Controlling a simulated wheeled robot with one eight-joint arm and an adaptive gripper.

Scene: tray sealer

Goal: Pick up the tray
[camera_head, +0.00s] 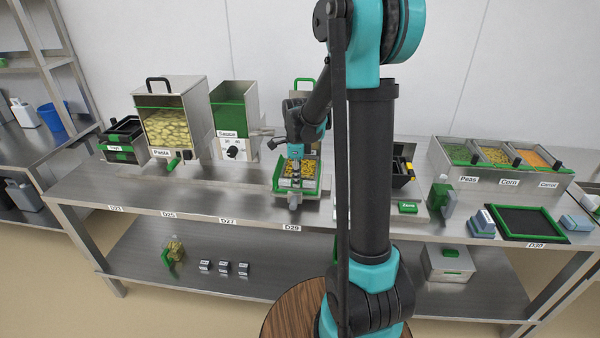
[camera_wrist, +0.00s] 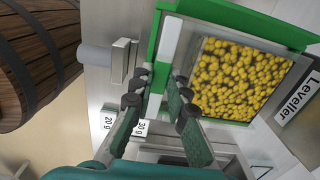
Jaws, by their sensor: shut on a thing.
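The tray (camera_head: 318,172), filled with yellow pieces, is at the station marked D29 in the middle of the bench. In the wrist view the tray (camera_wrist: 172,36) has a pale strip and green edging along its near side. My gripper (camera_head: 295,158) reaches down to this side. In the wrist view my gripper (camera_wrist: 160,88) has its dark fingers on either side of the edge, shut on it. The fingers hide part of the edge. I cannot tell whether the tray is clear of its support.
A Leveller label (camera_wrist: 298,97) is beside the yellow pieces. A grey knob (camera_wrist: 97,58) sticks out near the fingers. The pasta bin (camera_head: 172,125) and sauce dispenser (camera_head: 232,120) stand left. The topping bins (camera_head: 490,178) and a green frame (camera_head: 525,238) are right.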

